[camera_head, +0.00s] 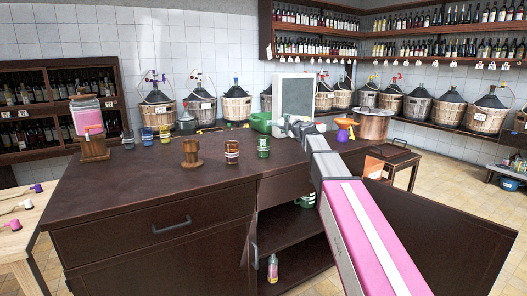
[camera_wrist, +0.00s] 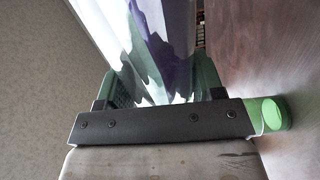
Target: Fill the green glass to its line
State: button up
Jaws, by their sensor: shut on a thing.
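The green glass (camera_head: 263,147) stands upright on the dark counter (camera_head: 150,178), near its right part. Its line and any liquid inside are too small to tell. My gripper (camera_head: 290,126) is behind and to the right of the glass, apart from it in the picture. In the wrist view my gripper (camera_wrist: 160,92) is shut on a shiny vessel (camera_wrist: 165,45) with grey-green and purple reflections. Its full shape is cut off, so I cannot tell its kind. A small bright green round thing (camera_wrist: 276,113) shows beside the gripper.
A brown-and-white glass (camera_head: 232,152), wooden stand (camera_head: 191,153), yellow glass (camera_head: 165,135) and blue glass (camera_head: 147,137) stand left of the green glass. A pink-filled dispenser (camera_head: 87,118) is at far left. A green container (camera_head: 262,122) and grey board (camera_head: 293,96) are behind. The front counter is clear.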

jog(key=shift+f+n, duration=0.45)
jog(key=shift+n, duration=0.05)
dwell(1.8)
jog(key=shift+r, duration=0.1)
dwell(2.9)
jog(key=shift+r+m, duration=0.45)
jog(key=shift+m, duration=0.15)
dwell(1.3)
jog(key=shift+s+a+r+m, duration=0.1)
jog(key=shift+a+r+m, duration=0.05)
jog(key=shift+r+m, duration=1)
jog(key=shift+a+r+m, duration=0.1)
jog(key=shift+r+m, duration=0.75)
jog(key=shift+r, duration=0.6)
